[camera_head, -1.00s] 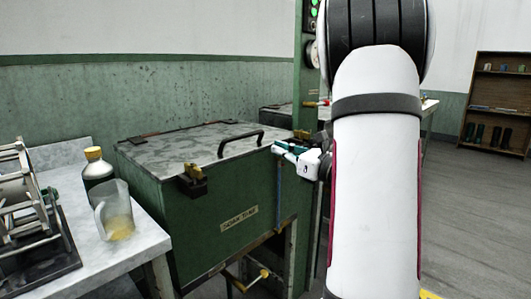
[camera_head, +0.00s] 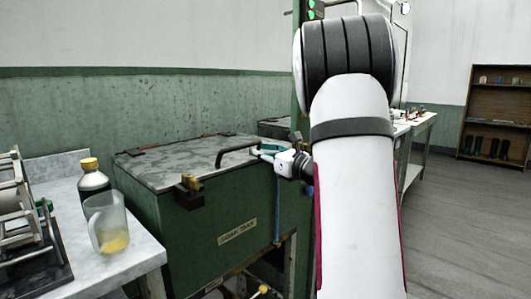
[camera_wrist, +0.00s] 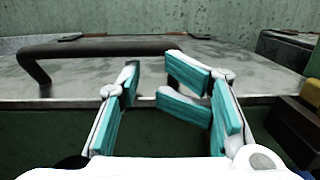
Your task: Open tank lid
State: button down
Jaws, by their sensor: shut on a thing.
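The green soak tank (camera_head: 225,225) stands at the centre of the head view with its grey metal lid (camera_head: 185,155) down. A dark bar handle (camera_head: 232,151) rises from the lid; it also crosses the wrist view (camera_wrist: 95,48). My gripper (camera_head: 262,150) is at the handle's right end, its teal-padded fingers (camera_wrist: 148,92) shut on it. The fingers partly hide that end, so the exact contact is hard to see. A brass-and-dark latch (camera_head: 188,187) sits on the tank's front edge.
A pale table at the left holds a clear jug (camera_head: 107,228), a yellow-capped bottle (camera_head: 92,180) and a reel frame (camera_head: 25,225). A green post (camera_head: 300,95) stands behind my arm. A shelf (camera_head: 497,110) is at the far right, with open floor before it.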

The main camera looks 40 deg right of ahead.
aim_at(252, 158)
jog(key=a, duration=0.1)
jog(key=w+a+y, duration=0.1)
jog(key=shift+w+a+f+n, duration=0.1)
jog(key=shift+w+a+n, duration=0.2)
jog(key=shift+a+n, duration=0.1)
jog(key=shift+s+d+r+p, duration=0.15)
jog(key=shift+d+r+p, duration=0.15)
jog(key=shift+r+p, duration=0.4)
jog(key=shift+r+p, duration=0.3)
jog(key=shift+p, duration=0.15)
